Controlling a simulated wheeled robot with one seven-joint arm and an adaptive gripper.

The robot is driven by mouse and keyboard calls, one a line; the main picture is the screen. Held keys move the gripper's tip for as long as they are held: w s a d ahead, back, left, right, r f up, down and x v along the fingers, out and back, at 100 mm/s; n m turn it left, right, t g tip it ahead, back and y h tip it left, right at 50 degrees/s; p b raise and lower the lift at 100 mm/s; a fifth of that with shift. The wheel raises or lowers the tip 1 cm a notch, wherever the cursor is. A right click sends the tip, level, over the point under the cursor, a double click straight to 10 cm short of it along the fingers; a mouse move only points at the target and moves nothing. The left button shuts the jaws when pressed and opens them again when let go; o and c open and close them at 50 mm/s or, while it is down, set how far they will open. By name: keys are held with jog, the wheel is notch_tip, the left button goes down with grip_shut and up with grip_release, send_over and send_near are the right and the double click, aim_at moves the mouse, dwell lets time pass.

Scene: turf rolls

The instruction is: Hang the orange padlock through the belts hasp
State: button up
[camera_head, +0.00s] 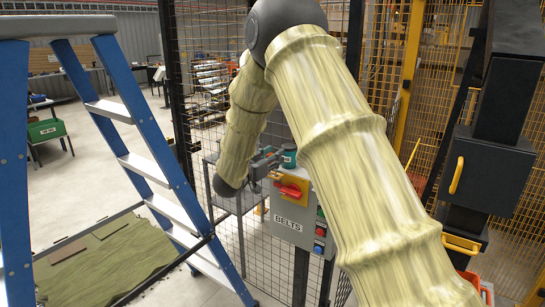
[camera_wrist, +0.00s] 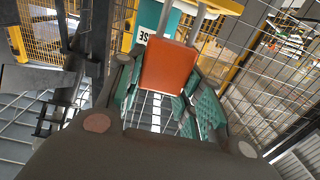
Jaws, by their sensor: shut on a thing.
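The orange padlock (camera_wrist: 170,68) is between the teal finger pads of my gripper (camera_wrist: 165,98) in the wrist view, its pale shackle pointing up in the picture. My gripper is shut on the padlock's body. In the head view my gripper (camera_head: 264,165) is at the upper left of the grey BELTS box (camera_head: 287,232), by its red handle (camera_head: 291,190) on a yellow plate. The hasp cannot be made out clearly. A yellow part (camera_wrist: 222,5) shows by the shackle's top in the wrist view; whether they touch, I cannot tell.
A teal object (camera_head: 289,155) sits at the box's top, close to my gripper. Mesh fencing (camera_head: 262,262) stands behind the box. A blue ladder (camera_head: 135,115) is to the left; a black cabinet with a yellow handle (camera_head: 483,172) is to the right.

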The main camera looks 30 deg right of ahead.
jog(key=shift+f+b, duration=0.75)
jog(key=shift+f, duration=0.75)
jog(key=o, duration=1.1)
jog(key=shift+o, duration=0.2)
jog(key=v, duration=1.2)
jog(key=s+a+f+n+t+y+b, duration=0.1)
jog(key=s+a+f+n+y, duration=0.2)
jog(key=f, duration=0.9)
jog(key=s+a+f+n+y, duration=0.25)
jog(key=s+f+y, duration=0.2)
jog(key=f, duration=0.75)
jog(key=s+a+f+n+t+y+b, duration=0.1)
jog(key=s+a+f+n+y, duration=0.25)
jog(key=f, duration=0.85)
jog(key=s+a+f+n+g+y, duration=0.1)
jog(key=s+f+g, duration=0.1)
jog(key=s+f, duration=0.5)
jog(key=s+a+f+n+g+y, duration=0.2)
jog(key=s+f, duration=0.3)
jog(key=s, duration=0.4)
jog(key=s+a+f+g+y, duration=0.1)
jog(key=s+a+f+g, duration=0.1)
jog(key=s, duration=0.8)
jog(key=s+a+f+n+g+y+b, duration=0.1)
jog(key=s+a+f+g, duration=0.1)
jog(key=s, duration=0.9)
jog(key=shift+a+f+g+y, duration=0.35)
jog(key=shift+f+g+y, duration=0.05)
jog(key=shift+f+g, duration=0.15)
